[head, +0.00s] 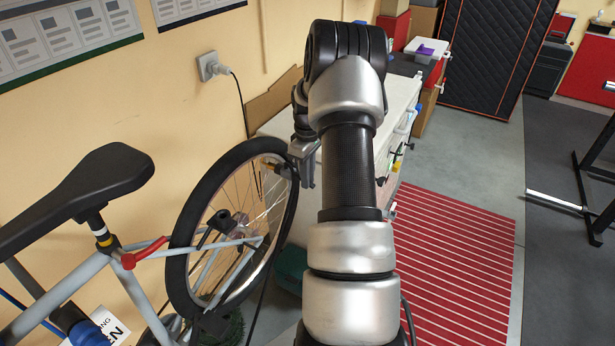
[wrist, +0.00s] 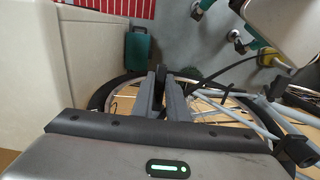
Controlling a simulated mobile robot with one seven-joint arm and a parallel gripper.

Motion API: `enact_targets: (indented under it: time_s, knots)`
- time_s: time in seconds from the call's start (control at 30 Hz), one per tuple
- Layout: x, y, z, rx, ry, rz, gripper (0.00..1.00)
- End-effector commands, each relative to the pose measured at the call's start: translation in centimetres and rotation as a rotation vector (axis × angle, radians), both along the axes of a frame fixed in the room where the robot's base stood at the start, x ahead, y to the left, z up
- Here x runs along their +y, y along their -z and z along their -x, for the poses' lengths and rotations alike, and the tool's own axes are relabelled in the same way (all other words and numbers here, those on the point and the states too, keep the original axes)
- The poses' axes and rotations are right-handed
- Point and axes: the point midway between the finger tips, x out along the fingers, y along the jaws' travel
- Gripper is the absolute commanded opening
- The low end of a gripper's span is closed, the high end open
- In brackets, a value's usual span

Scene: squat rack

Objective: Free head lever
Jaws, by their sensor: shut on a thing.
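My gripper (head: 303,168) is beside the upper right of the bicycle wheel (head: 181,205). In the wrist view, its two grey fingers (wrist: 161,76) close on a narrow dark piece (wrist: 159,88), in front of the wheel's rim and spokes. A black and yellow part (head: 283,170) shows close to the fingers in the head view; I cannot tell whether it is the held piece. A red lever-like part (head: 143,252) is on the bicycle frame below the black saddle (head: 75,190). I cannot tell which part is the head lever.
A white cabinet (head: 402,100) stands behind my arm. A red striped mat (head: 455,260) lies on the floor at right. A wall socket with a plug (head: 210,67) is above the wheel, its cable hanging down. A green case (wrist: 140,50) stands near the wheel.

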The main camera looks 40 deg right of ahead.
Motion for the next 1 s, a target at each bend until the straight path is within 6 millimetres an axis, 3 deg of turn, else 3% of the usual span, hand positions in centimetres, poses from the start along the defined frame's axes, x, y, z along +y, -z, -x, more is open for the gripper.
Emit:
enact_targets:
  time_s: [0.43,1.0]
  knots:
    - [-0.2,0.9,0.3,-0.124,0.006,-0.051,0.0]
    - [-0.3,3.7,0.1,-0.607,0.011,-0.248,0.0]
